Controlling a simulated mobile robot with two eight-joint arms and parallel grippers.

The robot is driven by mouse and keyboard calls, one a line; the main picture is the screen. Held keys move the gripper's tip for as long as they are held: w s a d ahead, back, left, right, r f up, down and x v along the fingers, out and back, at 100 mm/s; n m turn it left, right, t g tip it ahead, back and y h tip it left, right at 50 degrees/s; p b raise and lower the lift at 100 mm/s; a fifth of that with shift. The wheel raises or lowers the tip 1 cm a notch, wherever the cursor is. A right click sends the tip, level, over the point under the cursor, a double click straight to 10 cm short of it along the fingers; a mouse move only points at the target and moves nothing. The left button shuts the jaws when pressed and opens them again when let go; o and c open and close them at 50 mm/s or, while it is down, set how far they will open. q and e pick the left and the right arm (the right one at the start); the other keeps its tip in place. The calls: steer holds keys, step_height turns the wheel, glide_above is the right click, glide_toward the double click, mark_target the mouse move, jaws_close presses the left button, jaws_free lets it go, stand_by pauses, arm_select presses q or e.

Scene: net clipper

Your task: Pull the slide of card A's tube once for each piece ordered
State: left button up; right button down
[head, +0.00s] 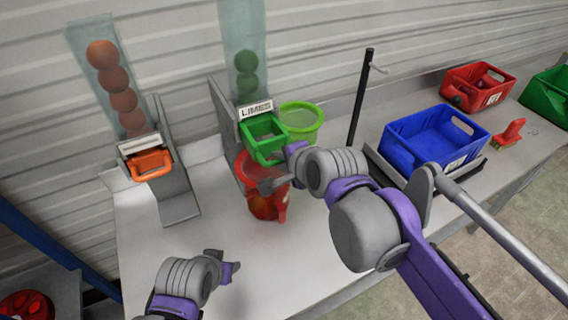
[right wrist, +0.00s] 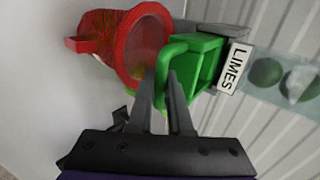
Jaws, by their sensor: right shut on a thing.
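The limes tube (head: 244,50) is clear, holds green balls and carries a LIMES label (head: 257,109), also seen in the right wrist view (right wrist: 234,68). Its green slide (head: 265,130) has a loop handle. My right gripper (head: 268,182) is shut on the handle of the green slide (right wrist: 190,60), its fingers either side of the bar. A second tube (head: 108,70) holds orange balls above an orange slide (head: 150,164). A red pitcher (head: 264,203) stands below the green slide with something inside. My left gripper (head: 224,262) is empty over the table; its jaw gap is unclear. No card A is readable.
A green container (head: 301,122) stands behind the green slide. A blue crate (head: 432,140), red crate (head: 477,87), red brush (head: 508,134) and black post (head: 359,98) are to the right. The table (head: 250,285) is clear at front left.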

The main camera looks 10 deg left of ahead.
mark_target(273, 148)
arm_select(q)
steer(key=shift+f, duration=0.1)
arm_select(e)
steer(key=shift+w+a+r, duration=0.1)
steer(key=shift+w+a, duration=0.45)
steer(key=shift+w, duration=0.25)
steer(key=shift+w+a+r, duration=0.1)
steer(key=shift+w+a, duration=0.4)
steer(key=shift+w, duration=0.3)
steer(key=shift+w+a, duration=0.65)
steer(key=shift+w, duration=0.35)
steer(key=shift+w+a, duration=0.65)
steer(key=shift+w, duration=0.3)
steer(key=c, duration=0.8)
jaws_free()
steer(key=shift+s+d+f, duration=0.1)
steer(key=shift+s, duration=0.05)
arm_select(q)
steer(key=shift+r, duration=0.2)
